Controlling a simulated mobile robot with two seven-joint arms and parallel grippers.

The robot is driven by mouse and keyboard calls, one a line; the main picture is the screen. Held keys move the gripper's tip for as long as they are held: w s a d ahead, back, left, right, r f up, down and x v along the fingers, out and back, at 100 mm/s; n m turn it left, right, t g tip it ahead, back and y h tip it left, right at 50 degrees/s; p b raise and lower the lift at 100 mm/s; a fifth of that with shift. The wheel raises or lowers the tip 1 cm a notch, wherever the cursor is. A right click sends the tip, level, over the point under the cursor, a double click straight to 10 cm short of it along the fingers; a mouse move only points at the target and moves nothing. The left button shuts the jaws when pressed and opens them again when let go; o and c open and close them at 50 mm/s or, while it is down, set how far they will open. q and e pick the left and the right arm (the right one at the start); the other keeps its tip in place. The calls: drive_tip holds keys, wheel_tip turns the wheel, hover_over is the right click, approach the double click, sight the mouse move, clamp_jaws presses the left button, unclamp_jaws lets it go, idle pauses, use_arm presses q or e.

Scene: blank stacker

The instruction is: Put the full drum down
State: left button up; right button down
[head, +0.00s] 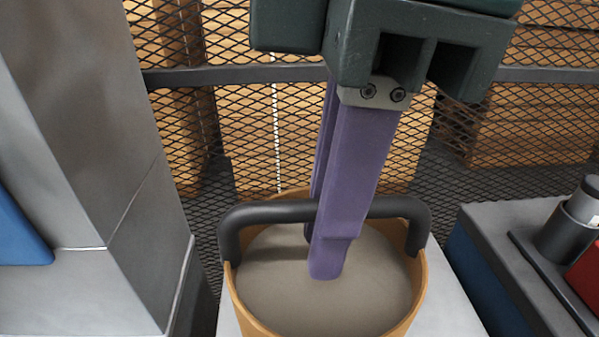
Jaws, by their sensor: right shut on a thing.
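The drum (420,283) is an orange-brown round tub with a black arched handle (268,213) across its top. A flat grey-brown surface (265,285) shows inside it, below the rim. My right gripper (325,235) comes down from the top with two purple fingers and is shut on the handle near its middle. The drum appears upright over a light grey surface (452,310). Its bottom is out of frame, so I cannot tell whether it touches that surface. My left gripper is not in view.
A grey metal block (95,150) stands close at left, with a blue part (18,225) beside it. A black mesh fence (500,110) runs behind, with wooden boxes beyond. At right, a grey-topped unit (500,235) holds a dark cylinder (563,235) and a red item (585,275).

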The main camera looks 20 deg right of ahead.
wheel_tip(320, 180, down, 20)
drive_tip(key=b, duration=0.3)
drive_tip(key=shift+b, duration=0.35)
drive_tip(key=shift+f, duration=0.1)
drive_tip(key=c, duration=0.9)
unclamp_jaws()
